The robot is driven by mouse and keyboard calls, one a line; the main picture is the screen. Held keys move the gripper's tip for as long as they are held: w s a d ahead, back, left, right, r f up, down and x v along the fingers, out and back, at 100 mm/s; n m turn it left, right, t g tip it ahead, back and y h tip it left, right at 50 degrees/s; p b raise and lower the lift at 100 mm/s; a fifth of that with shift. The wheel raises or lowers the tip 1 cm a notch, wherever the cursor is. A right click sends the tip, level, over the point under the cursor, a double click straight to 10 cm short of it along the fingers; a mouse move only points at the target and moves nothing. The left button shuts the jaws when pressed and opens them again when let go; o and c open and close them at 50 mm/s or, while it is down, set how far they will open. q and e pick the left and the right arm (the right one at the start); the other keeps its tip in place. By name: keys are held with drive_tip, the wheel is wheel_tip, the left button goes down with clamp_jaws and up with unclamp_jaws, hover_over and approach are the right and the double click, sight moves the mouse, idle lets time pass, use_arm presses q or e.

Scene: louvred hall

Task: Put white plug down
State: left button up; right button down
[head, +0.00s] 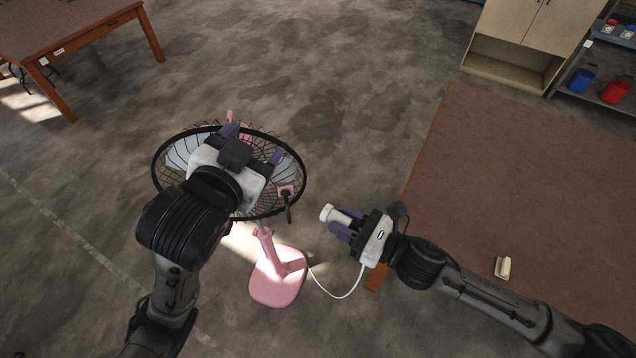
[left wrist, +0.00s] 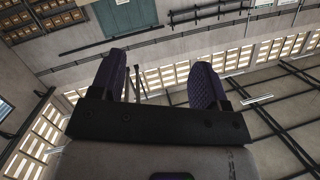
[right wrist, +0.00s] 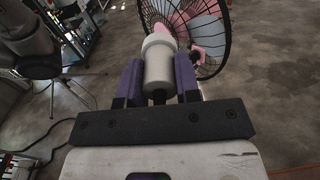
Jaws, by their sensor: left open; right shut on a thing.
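My right gripper (head: 341,226) is shut on the white plug (head: 327,213), which it holds in the air to the right of the fan. In the right wrist view the plug (right wrist: 158,62) sits between the purple fingers of the right gripper (right wrist: 159,80). A white cord (head: 345,296) hangs in a loop between the right gripper and the pink fan base (head: 277,280). My left gripper (head: 255,147) is open above the fan's black wire cage (head: 297,163) and hides part of it. In the left wrist view the left gripper's fingers (left wrist: 163,85) are apart with nothing between them.
A wooden table (head: 75,25) stands at upper left. A cabinet (head: 515,40) and a shelf with blue and red containers (head: 614,92) stand at upper right. The middle floor is clear.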

use_arm(q)
drive_tip(key=d+r+m+h, duration=0.25)
drive_tip(key=d+r, duration=0.25)
drive_tip(key=r, duration=0.3)
drive_tip(key=n+g+y, duration=0.3)
drive_tip(key=n+g, duration=0.7)
drive_tip(key=g, duration=0.1)
hover_over(327, 210)
wheel_tip(327, 210, down, 13)
wheel_tip(327, 210, down, 13)
drive_tip(key=n, duration=0.5)
drive_tip(key=n+g+y, duration=0.1)
drive_tip(key=n, duration=0.5)
drive_tip(key=shift+r+g, duration=0.15)
drive_tip(key=shift+g, duration=0.15)
drive_tip(key=shift+c, duration=0.2)
